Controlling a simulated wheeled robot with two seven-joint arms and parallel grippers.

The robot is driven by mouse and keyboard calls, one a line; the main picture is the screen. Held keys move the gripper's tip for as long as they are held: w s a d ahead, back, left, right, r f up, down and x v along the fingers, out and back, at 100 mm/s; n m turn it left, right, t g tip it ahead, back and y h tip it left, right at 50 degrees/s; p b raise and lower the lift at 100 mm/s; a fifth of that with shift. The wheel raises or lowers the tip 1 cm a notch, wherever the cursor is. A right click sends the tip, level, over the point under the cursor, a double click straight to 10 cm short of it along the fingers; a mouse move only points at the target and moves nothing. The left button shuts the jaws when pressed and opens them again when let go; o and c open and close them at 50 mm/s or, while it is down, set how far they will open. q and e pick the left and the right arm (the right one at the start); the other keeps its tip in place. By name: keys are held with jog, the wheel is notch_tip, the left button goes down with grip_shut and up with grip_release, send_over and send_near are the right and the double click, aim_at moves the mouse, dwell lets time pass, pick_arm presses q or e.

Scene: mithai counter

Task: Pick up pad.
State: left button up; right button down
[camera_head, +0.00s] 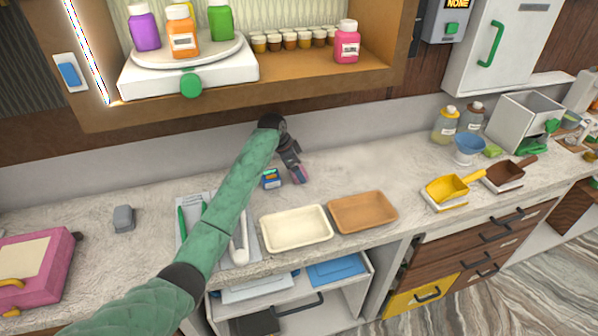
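My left gripper (296,169) reaches over the back of the counter, fingers pointing down and toward the front. A small pinkish-purple block (301,175) shows right at its fingertips. I cannot tell whether the block is between the fingers or just behind them. A small blue box (271,180) with a coloured label sits on the counter just left of the fingertips, apart from them. Both pieces are small; I cannot tell for sure which is the pad. My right gripper is not in view.
A cream tray (296,246) and a brown tray (391,228) lie in front of the gripper. A shelf (290,90) with bottles hangs above. Yellow (452,187) and brown scoops stand to the right. A pink case (38,285) and grey block (123,218) are left.

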pick_arm(q)
jog(key=shift+d+f, duration=0.15)
jog(key=shift+f, duration=0.45)
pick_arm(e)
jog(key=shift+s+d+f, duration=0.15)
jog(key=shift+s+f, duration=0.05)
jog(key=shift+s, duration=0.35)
pick_arm(q)
jog(key=shift+c, duration=0.2)
jog(key=c, duration=1)
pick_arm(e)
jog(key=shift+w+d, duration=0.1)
